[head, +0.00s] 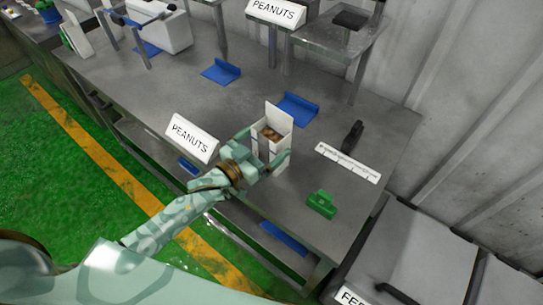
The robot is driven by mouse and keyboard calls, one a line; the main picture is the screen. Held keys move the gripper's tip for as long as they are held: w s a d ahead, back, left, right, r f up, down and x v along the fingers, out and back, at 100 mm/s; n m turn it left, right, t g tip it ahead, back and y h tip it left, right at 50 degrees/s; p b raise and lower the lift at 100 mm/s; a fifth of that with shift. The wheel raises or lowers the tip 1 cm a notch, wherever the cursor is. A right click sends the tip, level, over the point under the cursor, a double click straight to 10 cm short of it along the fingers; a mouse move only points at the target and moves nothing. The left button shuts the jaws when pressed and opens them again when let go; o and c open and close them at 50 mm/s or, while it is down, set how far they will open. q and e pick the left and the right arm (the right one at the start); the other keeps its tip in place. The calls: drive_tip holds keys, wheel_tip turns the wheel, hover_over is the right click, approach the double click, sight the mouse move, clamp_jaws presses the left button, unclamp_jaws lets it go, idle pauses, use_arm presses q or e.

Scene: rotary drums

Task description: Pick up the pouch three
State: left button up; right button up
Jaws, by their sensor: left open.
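A white open-topped carton (279,117) with brown contents (269,133) stands upright on the grey metal table. My left gripper (264,147) is open, with one finger at the carton's left side and the other at its right front. Whether the fingers touch it cannot be told. Part of the carton's lower front is hidden by my gripper. No label reading pouch three is legible, so I cannot tell whether this carton is the pouch. My right gripper is out of view.
A PEANUTS sign (192,138) stands left of my gripper. A green block (322,204), a white ruler-like strip (347,163) and a black object (352,137) are to the right. Blue brackets (221,72) lie behind. A raised metal stand (335,36) is at the back.

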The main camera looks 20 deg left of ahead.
sight(278, 131)
use_arm(q)
drive_tip(key=x, duration=0.3)
drive_tip(key=b+x, duration=0.1)
drive_tip(key=x, duration=0.1)
drive_tip(key=shift+w+a+f, duration=0.15)
drive_tip(key=shift+w+f, duration=0.05)
drive_tip(key=shift+f, duration=0.05)
drive_tip(key=shift+s, duration=0.1)
drive_tip(key=c, duration=1.5)
drive_tip(key=shift+c, duration=0.3)
drive_tip(key=shift+r, duration=0.2)
